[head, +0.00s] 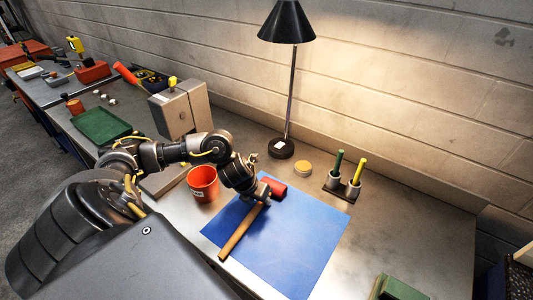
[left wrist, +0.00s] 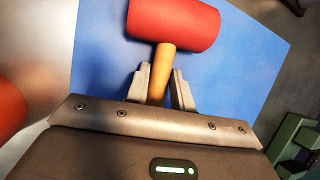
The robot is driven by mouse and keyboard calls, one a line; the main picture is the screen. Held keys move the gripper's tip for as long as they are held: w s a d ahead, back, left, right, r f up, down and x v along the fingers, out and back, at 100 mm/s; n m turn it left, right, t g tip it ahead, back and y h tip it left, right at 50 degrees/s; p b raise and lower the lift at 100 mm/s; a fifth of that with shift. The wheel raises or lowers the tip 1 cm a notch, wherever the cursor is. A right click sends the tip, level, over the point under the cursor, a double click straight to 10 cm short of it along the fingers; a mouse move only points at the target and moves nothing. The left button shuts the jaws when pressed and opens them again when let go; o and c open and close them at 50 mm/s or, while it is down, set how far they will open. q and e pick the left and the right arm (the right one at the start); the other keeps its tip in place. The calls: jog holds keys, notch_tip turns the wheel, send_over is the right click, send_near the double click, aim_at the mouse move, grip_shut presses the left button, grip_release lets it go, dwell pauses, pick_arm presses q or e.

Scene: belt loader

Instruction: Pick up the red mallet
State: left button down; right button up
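The red mallet has a red head (head: 274,187) and a long tan wooden handle (head: 240,232). It lies on or just above the blue mat (head: 290,255); the frames do not show which. My left gripper (head: 262,197) is at the handle close below the head. In the left wrist view the red head (left wrist: 175,22) is just beyond my fingertips. The two fingers of my left gripper (left wrist: 163,82) sit against both sides of the handle (left wrist: 166,62), with no clear gap. My right gripper is not in view.
An orange-red pot (head: 203,184) stands left of the mat, close to my left arm. A black desk lamp (head: 281,149), a yellow-lidded tin (head: 303,168) and a holder (head: 342,188) with green and yellow sticks stand behind. A green box (head: 398,289) is at front right.

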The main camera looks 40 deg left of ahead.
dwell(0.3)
pick_arm(q)
jog(key=shift+w, duration=0.1)
jog(key=shift+r, duration=0.5)
notch_tip(320, 180, up, 3)
jog(key=shift+d+f+b, duration=0.1)
jog(key=shift+f+b, duration=0.1)
jog(key=shift+b, duration=0.1)
jog(key=s+d+r+p, duration=0.6)
jog(key=d+r+p, duration=0.3)
jog(key=d, duration=0.3)
jog(key=shift+d+r+p, duration=0.2)
jog(key=shift+r+p, duration=0.05)
jog(key=shift+p, duration=0.4)
jog(key=shift+s, duration=0.1)
